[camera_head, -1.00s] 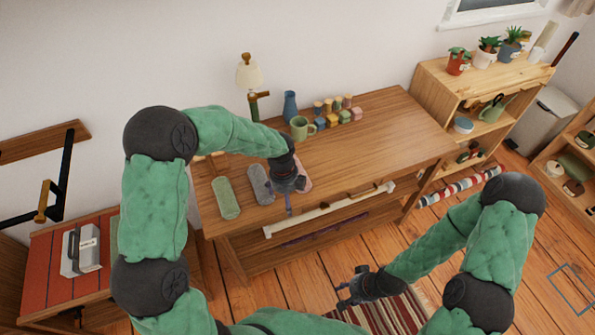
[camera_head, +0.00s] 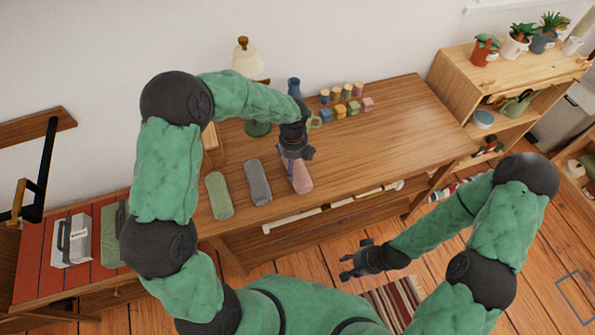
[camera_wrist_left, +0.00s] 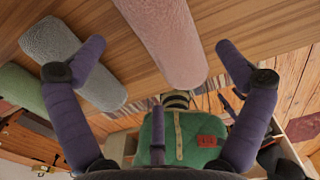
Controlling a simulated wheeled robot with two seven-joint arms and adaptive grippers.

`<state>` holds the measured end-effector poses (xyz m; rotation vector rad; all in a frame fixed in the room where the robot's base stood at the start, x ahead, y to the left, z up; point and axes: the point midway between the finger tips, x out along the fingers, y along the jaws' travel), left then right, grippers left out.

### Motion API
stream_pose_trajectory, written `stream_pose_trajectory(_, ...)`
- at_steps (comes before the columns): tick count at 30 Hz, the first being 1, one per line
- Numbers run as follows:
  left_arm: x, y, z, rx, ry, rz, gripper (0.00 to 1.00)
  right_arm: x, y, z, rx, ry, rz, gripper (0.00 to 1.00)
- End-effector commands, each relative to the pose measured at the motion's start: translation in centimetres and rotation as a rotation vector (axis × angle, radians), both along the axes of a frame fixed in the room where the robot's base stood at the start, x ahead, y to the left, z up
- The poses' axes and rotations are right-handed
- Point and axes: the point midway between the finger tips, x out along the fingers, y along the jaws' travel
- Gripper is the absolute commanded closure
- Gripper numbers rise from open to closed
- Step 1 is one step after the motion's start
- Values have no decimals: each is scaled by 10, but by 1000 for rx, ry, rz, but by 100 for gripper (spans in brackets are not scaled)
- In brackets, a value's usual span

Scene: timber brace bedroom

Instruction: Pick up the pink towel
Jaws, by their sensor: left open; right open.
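The pink towel (camera_head: 301,177) is a rolled cylinder lying on the wooden table, to the right of a grey rolled towel (camera_head: 258,182) and a green rolled towel (camera_head: 219,195). My left gripper (camera_head: 293,172) hangs over the pink towel and hides part of it. In the left wrist view the pink towel (camera_wrist_left: 168,40) lies beyond and between the two spread purple fingers, touching neither; the left gripper (camera_wrist_left: 158,65) is open and empty. My right gripper (camera_head: 345,274) is open and empty, low in front of the table.
The table's right side (camera_head: 410,130) is clear. A white rail (camera_head: 330,208) runs along its front.

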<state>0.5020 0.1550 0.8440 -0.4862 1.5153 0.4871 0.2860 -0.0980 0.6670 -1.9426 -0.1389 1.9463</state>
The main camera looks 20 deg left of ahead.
Motion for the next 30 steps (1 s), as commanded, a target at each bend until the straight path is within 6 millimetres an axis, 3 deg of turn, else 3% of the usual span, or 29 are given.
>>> stream_pose_trajectory(8, 1, 1, -22, -1, -1, 2, 0, 1, 0, -10, 0, -1, 0, 54)
stream_pose_trajectory(17, 4, 2, -62, -1, 1, 0, 0, 1, 0, -29, 0, -1, 0, 54)
stream_pose_trajectory(25, 4, 2, -63, -1, -1, 1, 0, 1, 0, -29, 0, -1, 0, 54)
stream_pose_trajectory(30, 4, 2, -63, -1, -1, 1, 48, 1, 0, -29, 0, -1, 0, 54)
